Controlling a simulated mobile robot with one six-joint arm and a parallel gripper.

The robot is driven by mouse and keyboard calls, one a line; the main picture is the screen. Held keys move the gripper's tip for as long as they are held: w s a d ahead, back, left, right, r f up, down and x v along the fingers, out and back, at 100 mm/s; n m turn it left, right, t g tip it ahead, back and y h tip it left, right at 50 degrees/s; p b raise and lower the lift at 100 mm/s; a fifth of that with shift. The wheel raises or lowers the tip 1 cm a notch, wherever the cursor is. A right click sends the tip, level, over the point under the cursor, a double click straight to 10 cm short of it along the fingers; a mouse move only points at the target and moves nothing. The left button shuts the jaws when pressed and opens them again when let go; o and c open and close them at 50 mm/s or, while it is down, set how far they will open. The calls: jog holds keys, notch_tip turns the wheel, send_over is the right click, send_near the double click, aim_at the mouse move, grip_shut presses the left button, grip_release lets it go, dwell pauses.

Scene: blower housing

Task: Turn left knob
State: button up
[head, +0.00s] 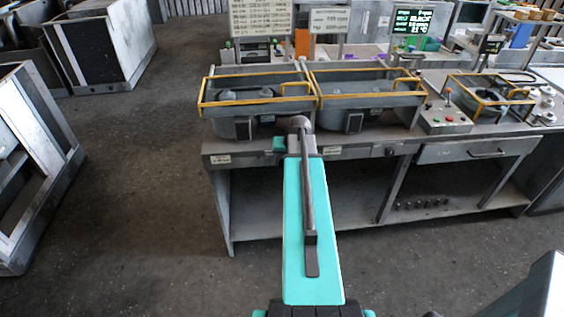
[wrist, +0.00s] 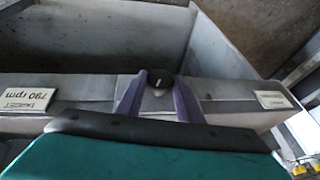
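In the wrist view, a round black knob (wrist: 162,83) with a short pale mark sits on the grey front rail (wrist: 80,88) of the bench. The mark runs roughly up and down in the picture. My gripper (wrist: 160,79) is open, with one purple-grey finger on each side of the knob. I cannot tell whether the fingers touch it. In the head view my arm hides this knob and the fingertips; only a teal part of my gripper end (head: 279,144) shows at the rail. Another dark knob (head: 391,152) is farther right on the rail.
Labels flank the knob: one reading 790 rpm (wrist: 27,100) and a smaller one (wrist: 277,100). Grey trays with yellow rails (head: 258,102) stand on the bench above. A control box (head: 446,117) is at right. Open floor (head: 150,200) lies left of the bench.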

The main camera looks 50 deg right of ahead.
jog(key=c, duration=0.3)
jog(key=shift+a, duration=0.4)
jog(key=shift+d, duration=0.2)
jog(key=shift+d+b, duration=0.2)
jog(key=shift+b, duration=0.1)
